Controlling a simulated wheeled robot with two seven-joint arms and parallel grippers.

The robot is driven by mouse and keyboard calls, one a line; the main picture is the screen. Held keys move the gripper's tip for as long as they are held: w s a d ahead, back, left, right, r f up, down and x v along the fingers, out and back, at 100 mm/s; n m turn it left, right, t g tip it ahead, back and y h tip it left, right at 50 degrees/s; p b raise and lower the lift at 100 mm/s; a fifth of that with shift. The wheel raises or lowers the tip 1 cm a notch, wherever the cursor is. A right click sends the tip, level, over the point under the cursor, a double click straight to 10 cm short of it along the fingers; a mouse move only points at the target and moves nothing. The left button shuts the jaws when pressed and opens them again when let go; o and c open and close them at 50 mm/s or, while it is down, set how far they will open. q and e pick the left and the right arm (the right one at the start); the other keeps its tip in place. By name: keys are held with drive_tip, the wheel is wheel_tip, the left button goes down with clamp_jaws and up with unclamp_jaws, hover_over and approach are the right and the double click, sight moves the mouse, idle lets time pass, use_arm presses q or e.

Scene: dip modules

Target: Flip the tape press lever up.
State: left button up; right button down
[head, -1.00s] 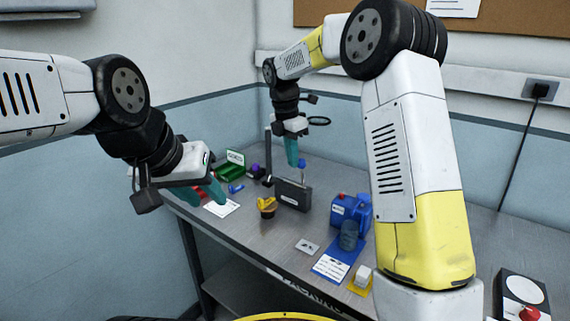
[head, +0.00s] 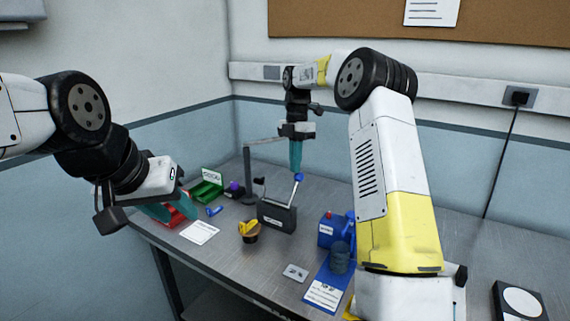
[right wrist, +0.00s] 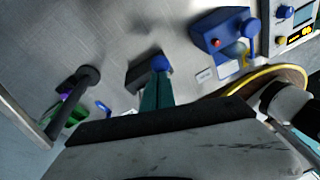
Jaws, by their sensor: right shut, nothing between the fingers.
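A black box (head: 277,216) with a white label stands on the bench in the head view. A thin lever with a blue knob (head: 298,177) rises from it, leaning slightly right. I take this as the tape press; its label is too small to read. My right gripper (head: 296,168) points down with shut, empty teal fingers just above the knob. In the right wrist view the knob (right wrist: 160,64) is at the fingertips (right wrist: 158,78); I cannot tell whether they touch. My left gripper (head: 172,211) is at the left bench edge by a red thing (head: 181,217); its grip is unclear.
A blue device (head: 330,232) with a red knob stands right of the box. A yellow-topped dark cup (head: 249,232), a white card (head: 200,232) and a green bin (head: 206,190) are to the left. A dark stand (head: 248,175) rises behind. My right arm covers the bench's right part.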

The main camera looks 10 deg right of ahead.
drive_tip(key=shift+w+d+f, duration=0.4)
drive_tip(key=shift+w+f, duration=0.05)
drive_tip(key=shift+w, duration=0.05)
drive_tip(key=shift+d+f, duration=0.2)
wheel_tip(320, 180, up, 8)
drive_tip(key=w, duration=0.1)
drive_tip(key=shift+w+a+r, duration=0.15)
drive_tip(key=shift+w+r, duration=0.1)
idle(0.3)
